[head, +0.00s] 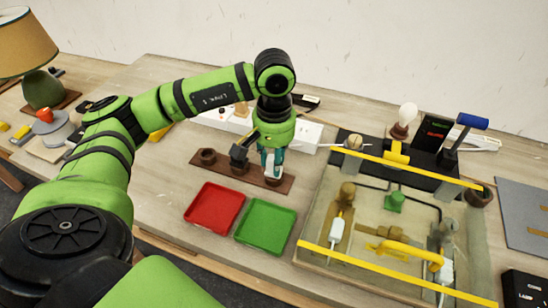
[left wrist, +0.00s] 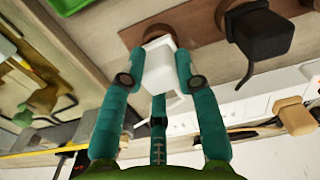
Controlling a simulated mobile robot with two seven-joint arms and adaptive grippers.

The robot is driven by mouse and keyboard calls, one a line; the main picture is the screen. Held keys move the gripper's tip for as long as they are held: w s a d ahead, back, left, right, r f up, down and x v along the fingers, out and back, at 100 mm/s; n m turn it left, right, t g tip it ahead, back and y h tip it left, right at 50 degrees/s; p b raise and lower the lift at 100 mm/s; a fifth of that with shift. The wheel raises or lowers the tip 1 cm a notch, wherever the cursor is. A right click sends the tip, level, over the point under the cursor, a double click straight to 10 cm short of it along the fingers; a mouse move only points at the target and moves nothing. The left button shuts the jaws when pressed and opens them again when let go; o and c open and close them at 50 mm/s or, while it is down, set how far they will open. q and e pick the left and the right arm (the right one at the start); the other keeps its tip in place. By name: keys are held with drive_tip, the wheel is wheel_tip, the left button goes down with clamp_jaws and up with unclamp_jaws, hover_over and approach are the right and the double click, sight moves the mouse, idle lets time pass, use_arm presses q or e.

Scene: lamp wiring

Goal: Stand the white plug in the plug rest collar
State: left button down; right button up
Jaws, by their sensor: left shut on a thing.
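My left gripper (head: 271,176) points down over the right end of the brown plug rest (head: 229,173). It is shut on the white plug (left wrist: 160,65), which shows between the teal fingertips in the left wrist view. The plug's far end overlaps a round brown collar (left wrist: 133,33) on the rest. I cannot tell whether it is inside the collar or just above it. In the head view the fingers mostly hide the plug and this collar. A black plug (head: 239,155) stands in the middle of the rest; an empty-looking collar (head: 207,155) is at its left. My right gripper is not in view.
A red tray (head: 214,208) and a green tray (head: 265,227) lie in front of the rest. A white power strip (head: 307,133) is behind the gripper. To the right stands a board with yellow bars (head: 388,274) and lamp parts. A shaded lamp (head: 24,42) is far left.

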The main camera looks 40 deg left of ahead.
use_arm(q)
drive_tip(key=shift+f+b, duration=0.2)
drive_tip(key=shift+b, duration=0.15)
idle(0.3)
drive_tip(key=c, duration=0.8)
unclamp_jaws()
drive_tip(key=shift+c, duration=0.2)
wheel_tip(320, 180, up, 12)
drive_tip(key=shift+r, duration=0.1)
